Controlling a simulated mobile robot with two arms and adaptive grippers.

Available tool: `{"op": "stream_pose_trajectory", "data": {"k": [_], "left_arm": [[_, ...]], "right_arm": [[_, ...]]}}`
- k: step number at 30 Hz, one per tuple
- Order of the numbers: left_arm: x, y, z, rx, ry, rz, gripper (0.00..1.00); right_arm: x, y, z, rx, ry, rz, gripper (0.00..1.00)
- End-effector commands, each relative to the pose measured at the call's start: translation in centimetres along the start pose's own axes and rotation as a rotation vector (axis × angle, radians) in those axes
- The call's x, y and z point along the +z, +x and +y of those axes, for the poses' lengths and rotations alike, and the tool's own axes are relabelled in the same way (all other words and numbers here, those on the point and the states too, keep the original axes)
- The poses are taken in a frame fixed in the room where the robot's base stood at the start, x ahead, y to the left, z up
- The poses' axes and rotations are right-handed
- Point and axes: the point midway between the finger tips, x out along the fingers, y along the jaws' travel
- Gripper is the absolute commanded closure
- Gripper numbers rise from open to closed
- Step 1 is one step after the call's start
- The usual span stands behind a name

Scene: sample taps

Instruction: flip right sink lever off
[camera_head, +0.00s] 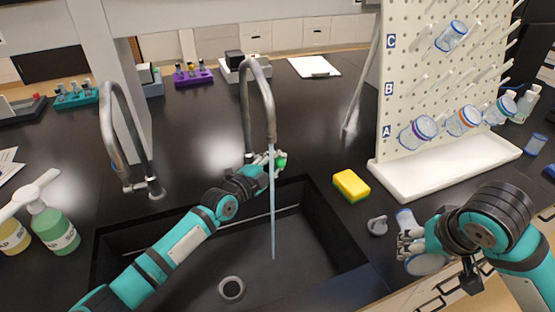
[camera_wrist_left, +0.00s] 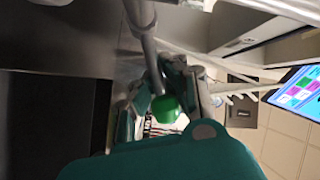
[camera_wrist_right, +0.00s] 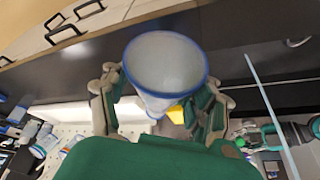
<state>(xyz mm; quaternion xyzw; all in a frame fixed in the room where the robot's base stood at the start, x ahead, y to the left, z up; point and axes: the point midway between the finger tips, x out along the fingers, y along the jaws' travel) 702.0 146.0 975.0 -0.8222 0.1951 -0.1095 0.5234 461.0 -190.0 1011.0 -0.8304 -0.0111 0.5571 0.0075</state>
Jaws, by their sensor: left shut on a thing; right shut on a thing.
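The right sink faucet (camera_head: 266,90) is a tall grey gooseneck behind the black sink (camera_head: 340,243). A blue stream of water (camera_head: 272,215) runs down from it into the basin. Its lever has a green tip (camera_head: 281,163), which also shows in the left wrist view (camera_wrist_left: 166,108). My left gripper (camera_head: 268,163) is at the faucet's base, shut around the lever by the green tip. My right gripper (camera_head: 408,245) is shut on a clear jar with a blue rim (camera_wrist_right: 160,65), held right of the sink. The left faucet (camera_head: 113,135) shows no water.
A yellow sponge (camera_head: 351,185) and a grey stopper (camera_head: 377,226) lie right of the sink. A white pegboard (camera_head: 440,80) with several jars stands behind them on a white tray (camera_head: 445,170). Soap bottles (camera_head: 52,226) stand at the left.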

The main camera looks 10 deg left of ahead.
Motion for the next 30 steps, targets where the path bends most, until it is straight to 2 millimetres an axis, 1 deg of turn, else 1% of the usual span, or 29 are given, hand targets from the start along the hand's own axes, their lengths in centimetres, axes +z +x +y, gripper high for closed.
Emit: {"op": "stream_pose_trajectory", "data": {"k": [1,3,6,10,14,21,30], "left_arm": [[-0.2,0.0,-0.1,0.020,-0.023,-0.006,1.00],[-0.2,0.0,-0.4,0.039,-0.058,-0.014,1.00],[-0.2,0.1,-0.9,0.073,-0.119,-0.029,1.00],[0.0,0.3,-1.4,0.121,-0.208,-0.051,1.00],[0.2,0.5,-1.8,0.169,-0.296,-0.072,1.00],[0.6,0.8,-2.4,0.243,-0.436,-0.104,1.00],[0.8,1.1,-2.9,0.295,-0.536,-0.125,1.00]], "right_arm": [[-0.3,-0.7,0.0,0.000,0.000,0.000,0.73],[-0.5,-1.3,0.0,0.000,0.000,0.000,0.73],[-0.8,-2.0,-0.1,0.000,0.000,0.000,0.73],[-1.1,-2.6,-0.1,0.000,0.000,0.000,0.73],[-1.1,-2.6,-0.1,0.000,0.000,0.000,0.73],[-0.8,-2.0,-0.1,0.000,0.000,0.000,0.73],[-0.6,-1.4,0.0,0.000,0.000,0.000,0.73]]}}
